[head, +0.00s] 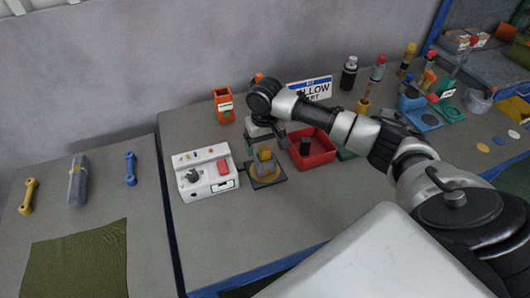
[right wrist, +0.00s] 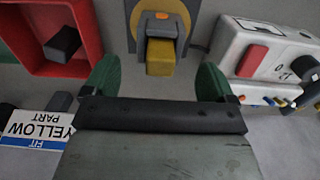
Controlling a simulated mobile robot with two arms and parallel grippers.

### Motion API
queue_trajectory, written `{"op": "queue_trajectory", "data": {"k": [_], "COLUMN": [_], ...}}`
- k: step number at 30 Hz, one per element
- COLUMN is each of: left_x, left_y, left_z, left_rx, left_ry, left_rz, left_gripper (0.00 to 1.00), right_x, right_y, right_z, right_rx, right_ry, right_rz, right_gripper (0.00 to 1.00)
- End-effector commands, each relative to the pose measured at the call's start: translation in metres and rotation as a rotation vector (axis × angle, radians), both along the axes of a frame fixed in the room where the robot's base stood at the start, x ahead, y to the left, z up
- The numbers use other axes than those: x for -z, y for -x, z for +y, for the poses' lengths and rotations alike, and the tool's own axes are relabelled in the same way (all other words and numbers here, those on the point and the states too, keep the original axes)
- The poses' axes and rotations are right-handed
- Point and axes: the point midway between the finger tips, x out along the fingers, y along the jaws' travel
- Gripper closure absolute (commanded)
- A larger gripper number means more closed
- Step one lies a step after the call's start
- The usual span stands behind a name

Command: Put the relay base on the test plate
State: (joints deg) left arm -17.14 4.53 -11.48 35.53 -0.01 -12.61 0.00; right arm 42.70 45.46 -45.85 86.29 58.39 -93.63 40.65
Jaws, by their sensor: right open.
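A dark square plate (head: 277,181) with a round yellow disc, which I take to be the test plate, lies between the white device and the red bin. A small yellow and orange block with a grey part (head: 265,155), possibly the relay base, stands on the disc. The block also shows in the right wrist view (right wrist: 160,57), at the top middle. My right gripper (head: 266,138) is just behind the block, pointing down. In the wrist view its green fingers (right wrist: 157,85) are spread wide with nothing between them. My left gripper is out of view.
A white device (head: 207,185) with a red button stands to the left, a red bin (head: 325,149) with a dark block to the right. An orange container (head: 223,105) and a yellow-part sign (head: 312,86) stand behind. The table front is clear.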

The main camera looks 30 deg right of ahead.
Motion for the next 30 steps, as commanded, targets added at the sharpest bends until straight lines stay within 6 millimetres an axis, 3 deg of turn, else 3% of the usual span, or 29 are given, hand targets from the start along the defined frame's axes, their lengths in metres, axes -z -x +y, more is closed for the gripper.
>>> {"op": "queue_trajectory", "data": {"k": [6,12,30], "left_x": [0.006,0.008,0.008], "left_y": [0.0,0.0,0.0], "left_z": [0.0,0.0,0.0], "left_rx": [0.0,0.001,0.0], "left_ry": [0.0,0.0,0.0], "left_rz": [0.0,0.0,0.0], "left_gripper": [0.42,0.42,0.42], "right_x": [-0.047,-0.072,-0.079], "right_y": [-0.001,0.0,0.0], "right_z": [0.0,0.0,0.0], "right_rx": [0.0,0.0,0.0], "right_ry": [-0.001,-0.001,0.0], "right_rz": [-0.004,-0.001,0.001], "right_gripper": [0.13,0.13,0.13]}}
